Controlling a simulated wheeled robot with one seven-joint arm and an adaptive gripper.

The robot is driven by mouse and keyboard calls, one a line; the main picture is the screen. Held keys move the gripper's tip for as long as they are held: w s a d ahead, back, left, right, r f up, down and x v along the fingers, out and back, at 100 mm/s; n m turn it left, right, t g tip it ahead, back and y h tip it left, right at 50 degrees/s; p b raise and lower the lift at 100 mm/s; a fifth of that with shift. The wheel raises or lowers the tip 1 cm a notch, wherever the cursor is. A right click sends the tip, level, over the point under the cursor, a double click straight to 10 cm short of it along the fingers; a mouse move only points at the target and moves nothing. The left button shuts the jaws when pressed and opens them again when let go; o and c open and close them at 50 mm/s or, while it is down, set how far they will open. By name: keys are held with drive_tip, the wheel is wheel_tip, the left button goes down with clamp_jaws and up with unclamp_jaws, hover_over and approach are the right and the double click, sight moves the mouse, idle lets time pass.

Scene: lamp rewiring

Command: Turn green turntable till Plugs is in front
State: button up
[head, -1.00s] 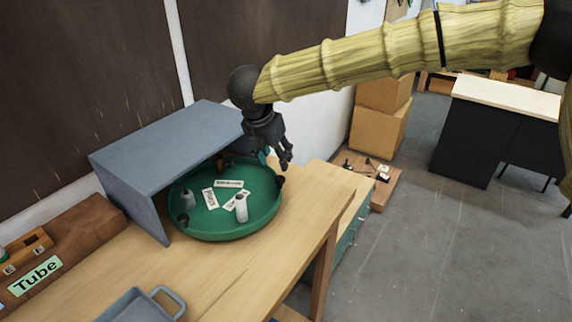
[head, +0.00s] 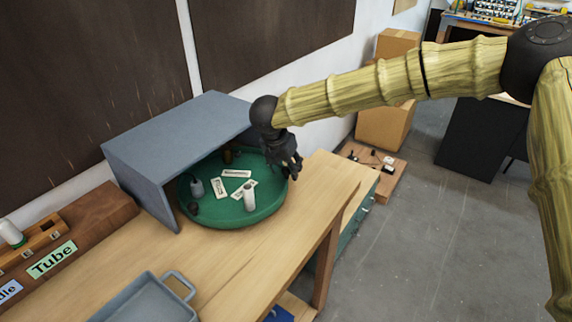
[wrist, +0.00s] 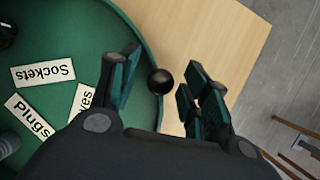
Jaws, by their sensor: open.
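The green turntable (head: 232,221) sits on the wooden bench, partly under a grey shelf. Its rim also shows in the wrist view (wrist: 152,112). My gripper (head: 292,172) is open at the turntable's right edge. In the wrist view a round black knob (wrist: 161,81) at the rim lies between the fingers of my gripper (wrist: 160,72), with gaps on both sides. The Plugs label (wrist: 28,117) lies at the wrist view's left, near the Sockets label (wrist: 43,72). A third label (wrist: 82,101) is partly hidden by a finger. The head view shows the labels too small to read.
The grey shelf (head: 180,125) covers the turntable's back left. A white cylinder (head: 250,198) stands on the turntable. The bench right of the turntable is bare (head: 325,190).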

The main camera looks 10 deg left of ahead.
drive_tip(key=shift+s+r, duration=0.45)
drive_tip(key=shift+s, duration=0.25)
drive_tip(key=shift+w+d+f, duration=0.1)
drive_tip(key=shift+w+f, duration=0.25)
drive_tip(key=shift+w, duration=0.05)
drive_tip(key=shift+c, duration=0.8)
drive_tip(key=shift+w+f, duration=0.2)
drive_tip(key=shift+w, duration=0.05)
drive_tip(key=c, duration=0.3)
drive_tip(key=shift+s+r, duration=0.2)
drive_tip(key=shift+r, duration=0.05)
clamp_jaws()
drive_tip(key=shift+w, duration=0.1)
drive_tip(key=shift+w+r, duration=0.15)
drive_tip(key=shift+w, duration=0.05)
